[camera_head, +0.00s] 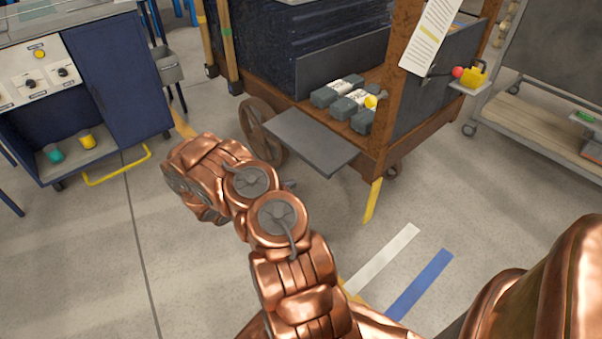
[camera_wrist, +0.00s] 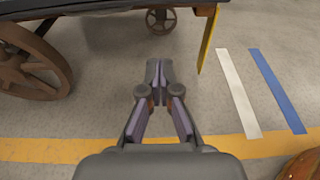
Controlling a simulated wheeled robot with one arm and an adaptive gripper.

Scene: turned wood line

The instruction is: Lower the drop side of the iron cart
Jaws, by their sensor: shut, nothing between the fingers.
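The iron cart (camera_head: 395,150) has a rusty brown frame, a spoked wheel (camera_head: 262,132) and a loaded deck. Its grey drop side (camera_head: 308,138) sticks outward from the deck edge, roughly flat. In the wrist view, the spoked wheel (camera_wrist: 30,62) is at the left and a dark edge of the cart crosses the top. My gripper (camera_wrist: 162,68) is shut and empty, over bare floor beside the cart, apart from it in that view. In the head view my copper arm hides most or all of the gripper.
A blue cabinet (camera_head: 125,80) with a yellow handle stands at the left. A wheeled board trolley (camera_head: 540,130) stands at the right. Grey blocks (camera_head: 350,100) lie on the cart deck. White (camera_head: 383,258) and blue (camera_head: 420,284) floor stripes mark open floor in front.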

